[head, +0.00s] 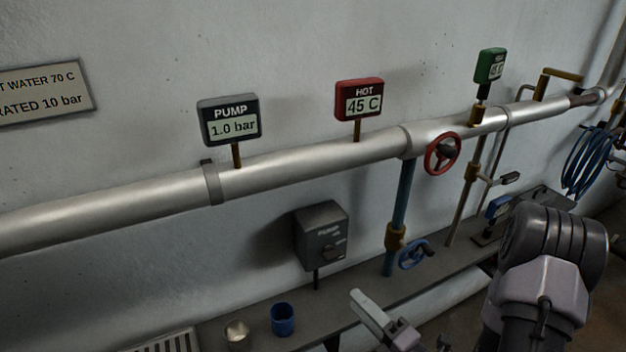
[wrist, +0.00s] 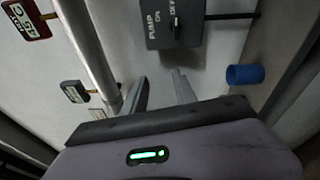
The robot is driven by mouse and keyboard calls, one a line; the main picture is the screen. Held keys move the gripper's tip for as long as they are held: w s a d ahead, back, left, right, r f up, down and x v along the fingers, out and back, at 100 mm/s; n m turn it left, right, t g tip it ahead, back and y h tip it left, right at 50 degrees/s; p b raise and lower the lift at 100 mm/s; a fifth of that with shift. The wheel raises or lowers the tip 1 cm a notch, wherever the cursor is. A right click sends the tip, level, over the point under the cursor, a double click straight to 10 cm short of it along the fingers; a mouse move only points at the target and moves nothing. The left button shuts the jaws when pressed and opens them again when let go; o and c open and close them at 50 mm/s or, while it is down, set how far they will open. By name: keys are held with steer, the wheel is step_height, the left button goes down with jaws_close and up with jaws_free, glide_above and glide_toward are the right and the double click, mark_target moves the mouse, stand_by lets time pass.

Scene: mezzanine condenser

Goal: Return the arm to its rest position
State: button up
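My gripper (wrist: 162,88) shows in the wrist view with its two fingers apart and nothing between them. In the head view my arm enters at the lower right, and one pale finger of the gripper (head: 372,313) shows near the bottom edge, in front of the shelf. The other finger is partly cut off or hidden there. The gripper is clear of the grey pump switch box (head: 321,236), which also shows ahead of the fingers in the wrist view (wrist: 172,22).
A blue cup (head: 283,320) and a metal cup (head: 237,334) stand on the shelf (head: 350,310). The large pipe (head: 310,160) carries PUMP (head: 230,121) and HOT (head: 359,99) gauges. A red handwheel (head: 441,153) and blue valve wheel (head: 414,256) stick out near my arm.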

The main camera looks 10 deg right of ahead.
steer(key=s+a+r+n+g+y+b, duration=0.25)
steer(key=s+a+n+g, duration=0.5)
steer(key=n, duration=0.45)
steer(key=s+a+r+n+g+y+b, duration=0.1)
steer(key=s+a+n+g+y+b, duration=0.2)
steer(key=s+a+n+g, duration=0.75)
steer(key=d+f+n+t+h+b, duration=0.35)
steer(key=d+n+h, duration=0.6)
steer(key=n, duration=0.65)
steer(key=r+n+t+h, duration=0.1)
steer(key=w+d+r+n+t+h+b, duration=0.1)
steer(key=r, duration=0.1)
steer(key=w+d+r+n+t+h, duration=0.1)
steer(key=t, duration=0.1)
steer(key=shift+d+r+n, duration=0.2)
steer(key=shift+d+n, duration=0.05)
steer(key=shift+n, duration=0.1)
